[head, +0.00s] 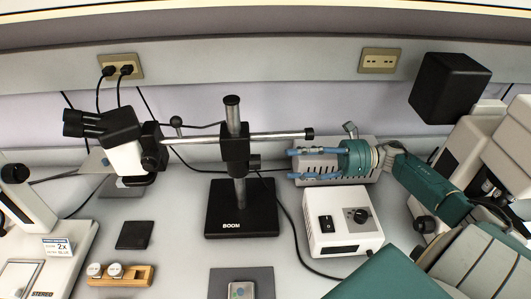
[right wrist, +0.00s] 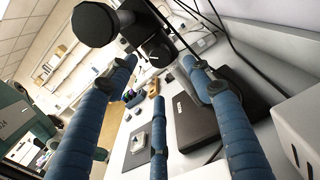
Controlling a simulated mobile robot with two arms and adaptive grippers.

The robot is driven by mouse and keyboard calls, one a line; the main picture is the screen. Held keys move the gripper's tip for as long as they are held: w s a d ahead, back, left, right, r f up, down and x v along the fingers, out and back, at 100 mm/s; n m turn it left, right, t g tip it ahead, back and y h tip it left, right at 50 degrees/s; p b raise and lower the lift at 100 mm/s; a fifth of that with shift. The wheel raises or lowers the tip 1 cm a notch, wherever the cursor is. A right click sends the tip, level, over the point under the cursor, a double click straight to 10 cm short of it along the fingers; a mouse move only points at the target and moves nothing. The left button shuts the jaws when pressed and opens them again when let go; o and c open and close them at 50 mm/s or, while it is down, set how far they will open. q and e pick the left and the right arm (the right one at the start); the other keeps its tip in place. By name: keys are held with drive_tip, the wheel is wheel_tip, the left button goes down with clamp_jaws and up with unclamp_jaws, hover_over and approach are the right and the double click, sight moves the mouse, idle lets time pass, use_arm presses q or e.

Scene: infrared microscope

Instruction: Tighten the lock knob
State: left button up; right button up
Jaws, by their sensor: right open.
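The boom stand has a black clamp block (head: 235,150) on its upright post. A short black lock knob (head: 254,162) sticks out from the block's right side. My right gripper (head: 291,164) is to the right of this knob, with its blue fingers spread and pointing left at it. A gap shows between fingertips and knob, and nothing is held. In the right wrist view, a black knob (right wrist: 157,50) shows just beyond the open fingers, near their upper tips. A larger black round end (right wrist: 95,23), apparently the boom's end cap (head: 309,134), is above it. My left gripper is out of view.
The horizontal boom (head: 280,136) runs just above my right gripper. A white control box (head: 342,222) stands below it and a vented grey box (head: 330,178) behind it. A black cable (head: 292,222) crosses the bench.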

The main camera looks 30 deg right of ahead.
sight(255, 162)
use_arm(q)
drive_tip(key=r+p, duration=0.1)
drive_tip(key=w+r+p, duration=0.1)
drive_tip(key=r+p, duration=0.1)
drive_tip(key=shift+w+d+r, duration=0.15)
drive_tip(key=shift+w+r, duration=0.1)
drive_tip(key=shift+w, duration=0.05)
use_arm(e)
drive_tip(key=x, duration=0.9)
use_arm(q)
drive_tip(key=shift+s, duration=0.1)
use_arm(e)
drive_tip(key=shift+d, duration=0.1)
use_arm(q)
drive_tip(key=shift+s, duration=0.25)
use_arm(e)
drive_tip(key=shift+r, duration=0.15)
drive_tip(key=c, duration=1.1)
